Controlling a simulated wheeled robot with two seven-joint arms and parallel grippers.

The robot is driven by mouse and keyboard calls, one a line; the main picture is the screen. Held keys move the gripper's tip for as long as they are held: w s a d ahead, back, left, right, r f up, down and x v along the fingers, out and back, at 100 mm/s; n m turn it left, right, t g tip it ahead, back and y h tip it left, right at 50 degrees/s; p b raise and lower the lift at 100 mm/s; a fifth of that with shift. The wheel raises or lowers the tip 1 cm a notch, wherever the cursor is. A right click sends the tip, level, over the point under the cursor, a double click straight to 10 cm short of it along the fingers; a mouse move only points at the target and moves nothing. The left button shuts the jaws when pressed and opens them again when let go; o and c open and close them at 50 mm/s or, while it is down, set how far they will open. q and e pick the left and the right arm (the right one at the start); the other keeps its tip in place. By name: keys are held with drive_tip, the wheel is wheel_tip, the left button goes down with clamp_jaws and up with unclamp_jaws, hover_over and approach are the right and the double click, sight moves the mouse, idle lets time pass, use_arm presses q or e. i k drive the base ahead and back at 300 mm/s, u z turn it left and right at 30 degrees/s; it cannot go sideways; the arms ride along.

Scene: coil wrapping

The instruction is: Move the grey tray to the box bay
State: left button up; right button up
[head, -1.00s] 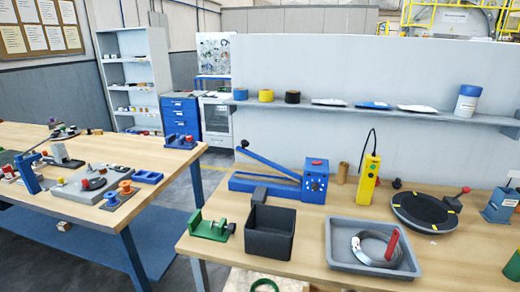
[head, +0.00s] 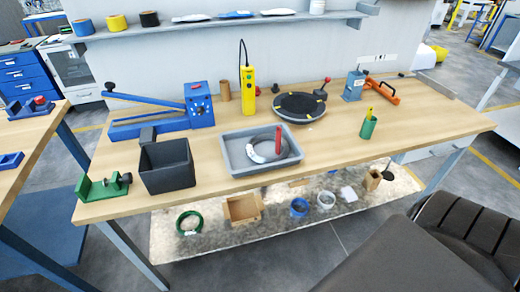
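The grey tray (head: 235,160) lies flat near the front edge of the wooden workbench (head: 330,150), at the middle of the head view. A grey ring-shaped coil (head: 258,156) and a red-handled item (head: 278,140) are inside it. No box bay can be clearly made out; a cardboard box (head: 243,210) stands on the shelf below the bench. Neither gripper shows. A dark padded shape fills the lower right corner, and I cannot tell what it is.
A black bin (head: 167,167) stands just left of the tray. A blue lever device (head: 199,105), yellow handheld unit (head: 248,90) and black round turntable (head: 299,107) stand behind. A green cup (head: 369,127) stands to the right. Bare bench top lies between tray and cup.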

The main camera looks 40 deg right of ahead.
sight(418, 96)
drive_tip(key=u, duration=2.45)
drive_tip(key=k, duration=2.3)
drive_tip(key=z, duration=1.9)
